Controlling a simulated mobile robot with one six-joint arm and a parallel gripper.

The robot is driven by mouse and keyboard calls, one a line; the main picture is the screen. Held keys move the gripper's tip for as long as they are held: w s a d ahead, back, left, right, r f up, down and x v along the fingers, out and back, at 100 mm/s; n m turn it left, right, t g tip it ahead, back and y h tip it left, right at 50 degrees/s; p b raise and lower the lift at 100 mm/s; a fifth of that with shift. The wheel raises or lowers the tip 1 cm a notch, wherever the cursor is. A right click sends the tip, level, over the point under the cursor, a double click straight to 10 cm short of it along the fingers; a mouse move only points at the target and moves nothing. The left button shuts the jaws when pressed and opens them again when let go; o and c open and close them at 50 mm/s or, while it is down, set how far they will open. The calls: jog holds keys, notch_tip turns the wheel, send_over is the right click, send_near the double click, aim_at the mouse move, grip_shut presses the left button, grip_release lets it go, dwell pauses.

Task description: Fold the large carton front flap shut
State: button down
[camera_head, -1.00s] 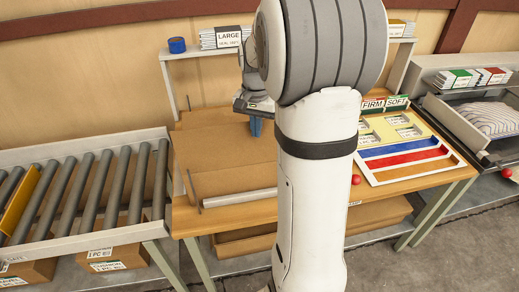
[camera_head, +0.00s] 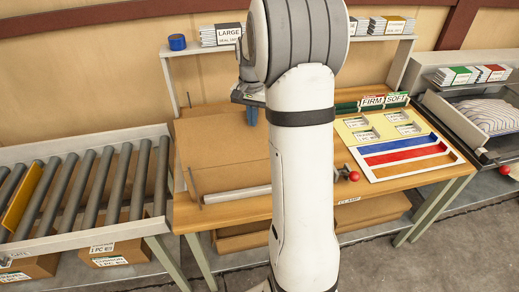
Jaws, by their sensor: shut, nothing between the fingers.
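The large carton (camera_head: 222,147) lies on the left part of the wooden workbench as broad brown cardboard panels. A front panel (camera_head: 230,180) lies toward the bench's front edge, behind a grey roller bar (camera_head: 237,194). I cannot tell clearly which panel is the front flap or how far it is folded. My gripper (camera_head: 251,116) is over the carton's back right part, pointing down with its blue fingers shut and empty. I cannot tell whether the fingertips touch the cardboard. My arm hides the carton's right side.
A roller conveyor (camera_head: 85,185) stands at left. A shelf with label stacks (camera_head: 220,36) and blue tape (camera_head: 177,42) runs behind.

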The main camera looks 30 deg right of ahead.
jog(key=shift+w+d+f+b, duration=0.1)
jog(key=shift+w+f+b, duration=0.15)
jog(key=shift+f, duration=0.4)
jog(key=shift+w+f+b, duration=0.15)
jog(key=shift+w+f, duration=0.05)
jog(key=shift+f, duration=0.4)
jog(key=w+d+f+b, duration=0.1)
jog(key=w+f, duration=0.3)
jog(key=shift+f, duration=0.2)
jog(key=shift+d, duration=0.1)
notch_tip(320, 180, down, 4)
jog(key=shift+r+b, duration=0.25)
jog(key=shift+b, duration=0.95)
jog(key=shift+r, duration=0.1)
